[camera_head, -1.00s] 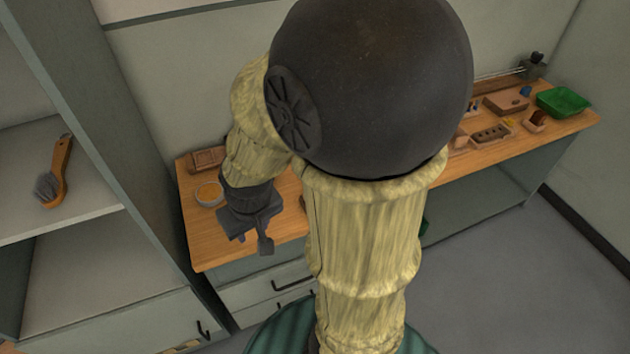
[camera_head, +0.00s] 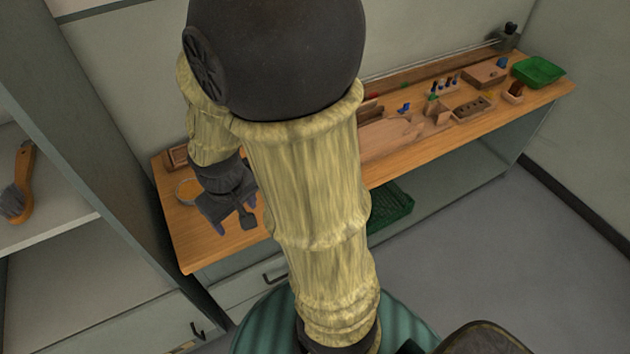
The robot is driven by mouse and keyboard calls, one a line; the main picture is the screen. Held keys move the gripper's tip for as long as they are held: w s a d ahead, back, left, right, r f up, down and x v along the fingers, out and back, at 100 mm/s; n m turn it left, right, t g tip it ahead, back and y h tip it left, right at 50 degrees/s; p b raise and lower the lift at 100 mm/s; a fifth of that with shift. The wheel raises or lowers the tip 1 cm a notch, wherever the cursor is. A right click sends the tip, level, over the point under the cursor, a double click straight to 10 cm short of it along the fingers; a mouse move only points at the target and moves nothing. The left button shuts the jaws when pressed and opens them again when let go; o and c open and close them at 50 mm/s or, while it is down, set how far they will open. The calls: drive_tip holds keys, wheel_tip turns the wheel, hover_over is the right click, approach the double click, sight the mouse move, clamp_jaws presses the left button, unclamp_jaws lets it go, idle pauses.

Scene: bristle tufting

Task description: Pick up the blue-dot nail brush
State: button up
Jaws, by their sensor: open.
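My gripper (camera_head: 234,216) is open, with nothing seen between its fingers. It points down over the left end of the wooden bench (camera_head: 215,250), near the front edge. I cannot make out a blue dot on any brush, so I cannot tell which thing is the blue-dot nail brush. Small pegs and brush-like pieces stand in a pale rack (camera_head: 443,92) further right along the bench, some with blue or green. A small blue piece (camera_head: 404,108) lies left of that rack. My arm hides part of the bench's middle.
A round dish (camera_head: 186,190) with orange contents sits left of my gripper. A wooden brush (camera_head: 25,180) lies on the left shelf. A green crate (camera_head: 392,206) is below the bench.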

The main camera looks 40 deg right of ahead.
drive_tip(key=w+d+f+n+g+h+b, duration=0.2)
drive_tip(key=w+d+f+n+h+b, duration=0.1)
drive_tip(key=f, duration=0.4)
drive_tip(key=w+d+f+n+g+h+b, duration=0.2)
drive_tip(key=w+d+f+n+h+b, duration=0.2)
drive_tip(key=f+b, duration=0.3)
drive_tip(key=w+d+f+n+g+h+b, duration=0.2)
drive_tip(key=w+d+f+n+h+b, duration=0.1)
drive_tip(key=f, duration=0.6)
drive_tip(key=shift+w+d+f+n+g+h+b, duration=0.15)
drive_tip(key=shift+d+n+g+h+b, duration=0.25)
drive_tip(key=shift+d+h+b, duration=0.65)
drive_tip(key=w+n+h+b, duration=0.2)
drive_tip(key=w+h, duration=0.1)
drive_tip(key=w+h+b, duration=0.1)
drive_tip(key=shift+w+a+f+n+t, duration=0.15)
drive_tip(key=shift+w+a+n+t, duration=0.15)
drive_tip(key=shift+w+a+n, duration=0.1)
drive_tip(key=shift+w+a+h, duration=0.1)
drive_tip(key=shift+w+h, duration=0.2)
drive_tip(key=shift+h, duration=0.05)
drive_tip(key=shift+r+n+t, duration=0.3)
drive_tip(key=shift+r, duration=0.05)
